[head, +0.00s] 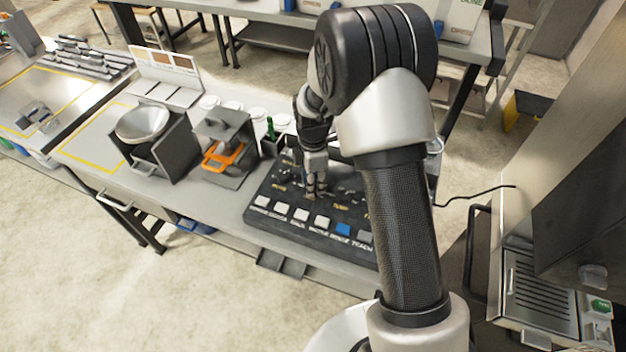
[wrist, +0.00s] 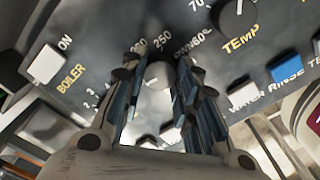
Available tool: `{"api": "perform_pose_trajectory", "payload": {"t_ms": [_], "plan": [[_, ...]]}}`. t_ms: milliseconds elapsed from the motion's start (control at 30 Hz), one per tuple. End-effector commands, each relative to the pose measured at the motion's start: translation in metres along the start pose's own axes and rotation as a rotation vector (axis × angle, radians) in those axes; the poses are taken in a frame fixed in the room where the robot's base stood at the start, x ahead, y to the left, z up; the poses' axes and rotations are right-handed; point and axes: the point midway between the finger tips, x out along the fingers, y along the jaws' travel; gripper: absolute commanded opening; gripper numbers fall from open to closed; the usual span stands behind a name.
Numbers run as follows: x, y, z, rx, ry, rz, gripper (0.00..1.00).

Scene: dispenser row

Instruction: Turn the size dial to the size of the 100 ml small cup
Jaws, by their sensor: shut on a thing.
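The dark control panel (head: 262,187) lies on the bench, with knobs and a row of push buttons. My gripper (head: 316,190) points down onto it. In the wrist view my gripper (wrist: 158,100) has its fingers closed around a grey dial (wrist: 158,74), one finger on each side. Numbers including 250 show beyond the dial, and others are partly hidden by the fingers. I cannot read which mark the dial points at. I cannot pick out the 100 ml small cup with certainty.
A TEMP dial (wrist: 238,14), a blue RINSE button (wrist: 284,68) and a white button (wrist: 47,64) sit near the fingers. A machine with an orange part (head: 222,158) and a grey box with a round bowl (head: 142,124) stand left of the panel. Several white round tops stand behind.

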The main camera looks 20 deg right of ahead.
Motion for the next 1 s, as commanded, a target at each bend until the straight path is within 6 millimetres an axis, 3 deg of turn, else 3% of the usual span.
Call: {"api": "perform_pose_trajectory", "payload": {"t_ms": [300, 867, 900, 1000], "plan": [[-0.0004, 0.0004, -0.0001, -0.133, 0.000, 0.001, 0.04], [-0.0003, 0.0005, 0.0000, -0.165, 0.000, 0.001, 0.04], [-0.0003, 0.0005, 0.0000, -0.165, 0.000, 0.001, 0.29], [-0.0003, 0.0004, 0.0000, -0.164, 0.000, 0.001, 0.36]]}}
